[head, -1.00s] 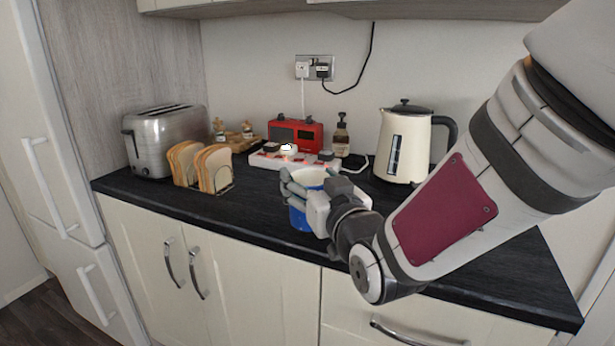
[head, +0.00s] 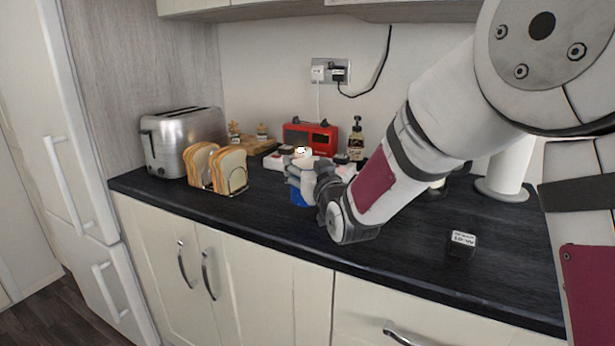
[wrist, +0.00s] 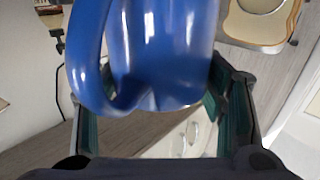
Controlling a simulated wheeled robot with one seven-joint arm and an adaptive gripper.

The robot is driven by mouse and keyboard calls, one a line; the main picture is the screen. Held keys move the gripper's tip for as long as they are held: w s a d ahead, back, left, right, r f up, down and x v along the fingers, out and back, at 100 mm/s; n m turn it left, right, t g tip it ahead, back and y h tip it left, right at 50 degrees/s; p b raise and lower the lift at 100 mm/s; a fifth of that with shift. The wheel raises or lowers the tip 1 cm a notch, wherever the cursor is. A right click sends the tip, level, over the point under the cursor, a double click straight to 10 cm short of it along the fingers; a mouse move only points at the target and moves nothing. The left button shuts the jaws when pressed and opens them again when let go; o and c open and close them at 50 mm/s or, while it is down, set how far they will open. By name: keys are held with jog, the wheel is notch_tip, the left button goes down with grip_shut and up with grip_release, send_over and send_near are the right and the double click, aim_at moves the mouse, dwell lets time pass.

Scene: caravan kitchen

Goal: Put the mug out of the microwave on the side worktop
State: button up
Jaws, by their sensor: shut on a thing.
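The blue mug (head: 298,198) is in my gripper (head: 300,176) over the black worktop (head: 270,225), in front of the power strip and red radio. Most of it is hidden behind the fingers in the head view. In the wrist view the blue mug (wrist: 165,50) fills the top middle, with its handle at the left. The fingers of my gripper (wrist: 160,105) stand on either side of it and are shut on it. I cannot tell whether the mug's base touches the worktop. The microwave is not in view.
A toast rack with bread (head: 216,170) and a steel toaster (head: 185,138) stand to the left. A white power strip (head: 275,161), red radio (head: 310,137) and soap bottle (head: 356,140) are behind. A small black block (head: 461,243) lies to the right. The front of the worktop is clear.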

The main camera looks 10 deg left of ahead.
jog(key=shift+f, duration=1.05)
jog(key=shift+f+b, duration=0.2)
jog(key=shift+b, duration=0.15)
jog(key=o, duration=1.9)
jog(key=shift+o, duration=0.2)
jog(key=shift+s+d+r+p, duration=0.1)
jog(key=shift+s+r+p, duration=0.05)
jog(key=shift+p, duration=0.15)
jog(key=v, duration=1.1)
jog(key=shift+s+d, duration=0.15)
jog(key=shift+s, duration=0.2)
